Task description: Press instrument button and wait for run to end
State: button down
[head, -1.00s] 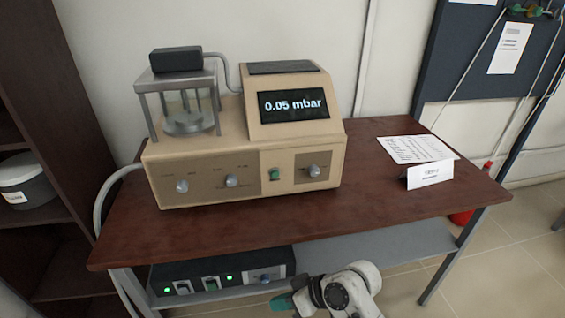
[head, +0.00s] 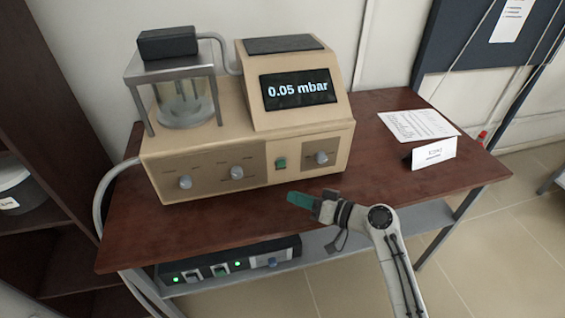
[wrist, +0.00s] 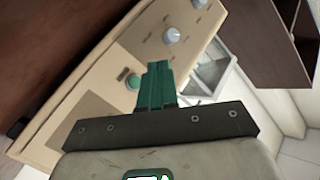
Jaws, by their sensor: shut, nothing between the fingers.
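The beige instrument (head: 247,150) stands on the brown table, its screen (head: 299,90) reading "0.05 mbar". A small green button (head: 281,163) sits on its front panel, between knobs. My gripper (head: 291,197), with green fingers, is shut and empty. In the head view it is in front of the instrument, below the green button and a little to its right, apart from the panel. In the wrist view my gripper (wrist: 158,66) points toward the panel, and the green button (wrist: 132,81) shows just left of the fingertips.
The brown table (head: 400,172) holds a paper sheet (head: 418,124) and a folded card (head: 434,153) at right. A black unit (head: 230,260) with lit green lights is on the shelf below. A glass chamber (head: 183,100) tops the instrument at left.

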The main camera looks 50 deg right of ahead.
aim_at(281, 163)
jog(key=shift+w, duration=0.15)
jog(key=w+d+b, duration=0.2)
jog(key=w+d, duration=0.3)
jog(key=w, duration=0.2)
dwell(0.3)
jog(key=shift+w, duration=0.1)
dwell(1.9)
jog(key=shift+w+d+b, duration=0.15)
jog(key=shift+w+b, duration=0.1)
jog(key=shift+b, duration=0.1)
jog(key=shift+w+d+b, duration=0.25)
jog(key=shift+w+b, duration=0.05)
jog(key=shift+w, duration=0.1)
dwell(0.8)
jog(key=shift+s, duration=0.1)
jog(key=shift+s+a, duration=0.5)
jog(key=shift+s, duration=0.15)
